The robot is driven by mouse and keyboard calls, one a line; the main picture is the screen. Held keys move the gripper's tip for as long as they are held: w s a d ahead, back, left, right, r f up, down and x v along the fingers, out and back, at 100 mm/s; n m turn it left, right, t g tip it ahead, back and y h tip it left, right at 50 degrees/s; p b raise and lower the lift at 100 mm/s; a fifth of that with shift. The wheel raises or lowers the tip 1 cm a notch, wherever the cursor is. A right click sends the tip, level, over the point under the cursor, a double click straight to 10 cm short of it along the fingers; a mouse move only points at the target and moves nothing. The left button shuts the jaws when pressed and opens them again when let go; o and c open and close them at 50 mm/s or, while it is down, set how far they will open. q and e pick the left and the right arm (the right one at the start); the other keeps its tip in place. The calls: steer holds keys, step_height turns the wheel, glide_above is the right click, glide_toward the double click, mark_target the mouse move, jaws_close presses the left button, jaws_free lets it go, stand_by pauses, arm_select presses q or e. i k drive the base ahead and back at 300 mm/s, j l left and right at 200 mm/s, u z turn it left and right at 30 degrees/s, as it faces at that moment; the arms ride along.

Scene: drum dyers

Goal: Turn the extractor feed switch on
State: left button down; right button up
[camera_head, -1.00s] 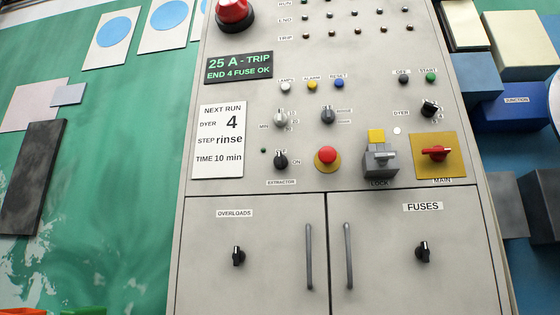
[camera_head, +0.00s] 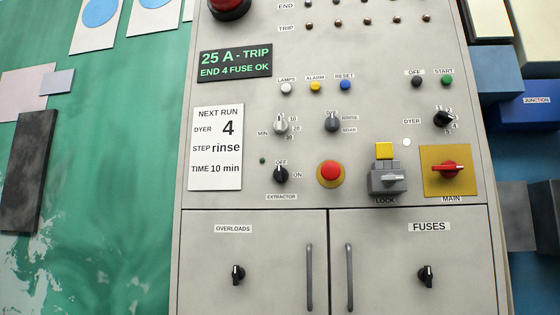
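The extractor switch (camera_head: 281,174) is a small black rotary knob on the grey control cabinet (camera_head: 300,200), above the EXTRACTOR label (camera_head: 281,197). OFF is printed above the knob and ON to its right. Its pointer appears to stand upright, towards OFF. A small dark green lamp (camera_head: 263,161) sits to its upper left and looks unlit. Neither of my grippers is in view, and nothing covers the switch.
A red push button (camera_head: 330,174) is close on the right of the switch. Further right are a grey lock block (camera_head: 388,180) and the red MAIN switch (camera_head: 447,169). Below are two cupboard doors with upright handles (camera_head: 309,277). The space before the panel looks clear.

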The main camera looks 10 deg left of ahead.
mark_target(281, 174)
steer(key=i+j, duration=0.6)
steer(key=i, duration=0.25)
